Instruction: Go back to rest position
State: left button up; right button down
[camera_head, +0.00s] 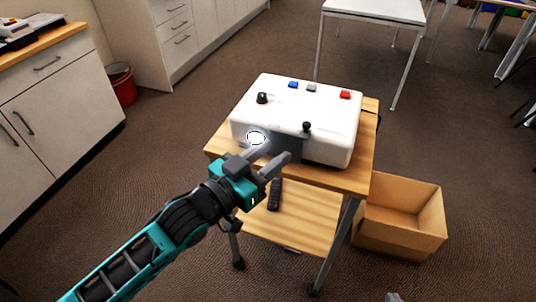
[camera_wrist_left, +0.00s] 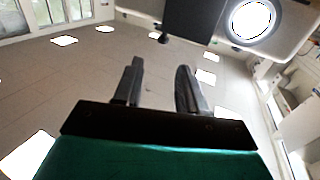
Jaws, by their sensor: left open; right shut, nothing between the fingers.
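My left gripper (camera_head: 270,165) reaches in from the lower left in the head view, in front of the white box-shaped device. Its fingers are apart with nothing between them. In the left wrist view the two dark fingers (camera_wrist_left: 160,85) are also apart and empty, with the device's round lit lens (camera_wrist_left: 251,20) beyond them at the upper right. Only a small grey tip of my right gripper (camera_head: 393,297) shows at the bottom edge of the head view; it is shut and nothing is seen in it. The rest of it is out of frame.
The white device (camera_head: 325,125), with blue, grey and red buttons, stands on a wooden trolley (camera_head: 217,146). A black remote (camera_head: 274,194) lies on its lower shelf. An open cardboard box (camera_head: 402,238) stands at right. Cabinets line the left; the front floor is mostly clear.

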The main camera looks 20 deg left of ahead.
dwell(0.5)
pick_arm(q)
jog(key=s+a+f+n+g+y+p, duration=0.1)
jog(key=s+a+f+g+y, duration=0.1)
jog(key=s+f, duration=0.4)
jog(key=s+a+f+n+g+y+p, duration=0.1)
jog(key=s+f, duration=0.5)
jog(key=f, duration=0.7)
jog(key=a+g+y, duration=0.1)
jog(key=g+y, duration=0.1)
jog(key=shift+s+a+g+y, duration=0.25)
jog(key=shift+a+g+y, duration=0.05)
